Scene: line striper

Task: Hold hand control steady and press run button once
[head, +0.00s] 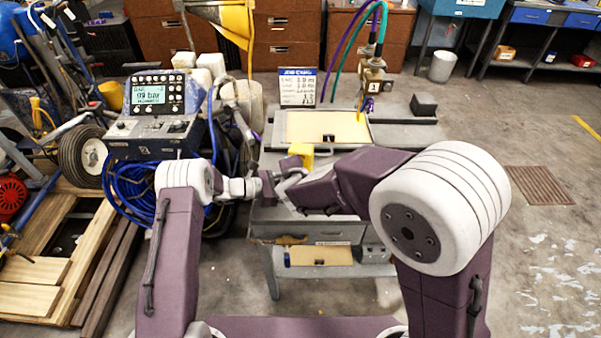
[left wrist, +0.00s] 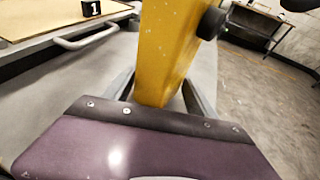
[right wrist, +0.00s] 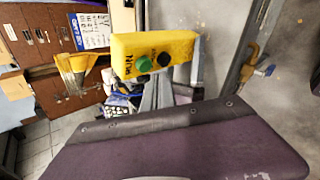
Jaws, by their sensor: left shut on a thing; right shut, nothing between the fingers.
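The yellow hand control (head: 301,152) is over the front of the grey cart. In the right wrist view the hand control (right wrist: 178,46) shows a green button (right wrist: 144,63) and a black button (right wrist: 163,59), with a label that seems to read RUN. My left gripper (left wrist: 160,88) is shut on the hand control (left wrist: 165,45), its fingers on either side of it. My right gripper (right wrist: 158,88) is shut and empty, its fingertips close below the button face. I cannot tell whether they touch it. In the head view my arms partly hide both grippers.
The grey cart (head: 410,133) carries a tan panel (head: 325,125), a blue-and-white sign (head: 297,87) and a hose fitting (head: 372,80). A control console (head: 152,112) with a lit display stands to the left, with coiled blue hose (head: 140,190) below. Open floor lies to the right.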

